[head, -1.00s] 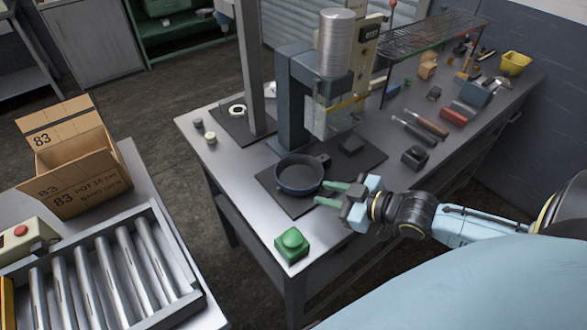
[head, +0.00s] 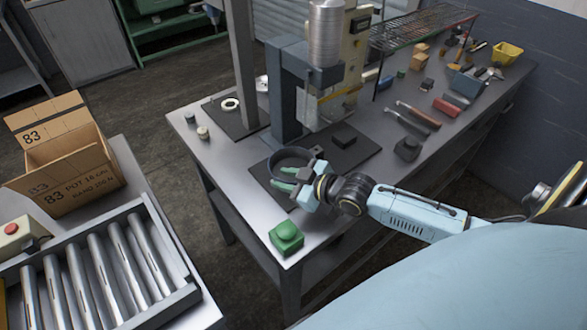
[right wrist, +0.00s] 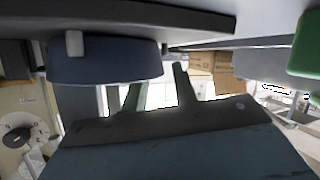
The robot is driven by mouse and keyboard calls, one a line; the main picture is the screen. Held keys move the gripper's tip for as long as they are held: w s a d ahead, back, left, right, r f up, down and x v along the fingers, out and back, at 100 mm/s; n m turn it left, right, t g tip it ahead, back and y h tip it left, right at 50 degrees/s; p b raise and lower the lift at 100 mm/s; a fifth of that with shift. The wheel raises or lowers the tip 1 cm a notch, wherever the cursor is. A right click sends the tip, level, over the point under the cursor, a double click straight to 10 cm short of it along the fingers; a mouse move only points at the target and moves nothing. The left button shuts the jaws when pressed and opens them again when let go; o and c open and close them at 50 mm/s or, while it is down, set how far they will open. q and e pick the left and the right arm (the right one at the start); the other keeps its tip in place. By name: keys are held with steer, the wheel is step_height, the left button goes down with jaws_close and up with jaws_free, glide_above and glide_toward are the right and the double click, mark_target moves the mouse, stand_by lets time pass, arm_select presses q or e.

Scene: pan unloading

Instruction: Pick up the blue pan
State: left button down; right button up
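The blue pan (head: 289,158) stands on a dark mat (head: 258,172) at the near end of the workbench, below the press. Part of it is hidden behind my right gripper. My right gripper (head: 283,178) reaches in from the right, its two green fingers apart with nothing seen between them, at the near side of the pan. In the right wrist view the pan's blue side (right wrist: 105,65) shows at the upper left, beside the spread fingers (right wrist: 157,90). I cannot tell whether a finger touches the pan. My left gripper is not in view.
A green button box (head: 286,238) sits at the bench's near corner. The press column (head: 287,95) rises behind the pan. A small black block (head: 344,135) is on the mat to the right. An open cardboard box (head: 75,175) and a roller conveyor (head: 105,270) stand at left.

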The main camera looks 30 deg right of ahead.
steer(key=shift+w+a+f, duration=0.15)
steer(key=shift+w+f, duration=0.05)
steer(key=shift+w, duration=0.25)
jaws_close()
steer(key=shift+r, duration=0.1)
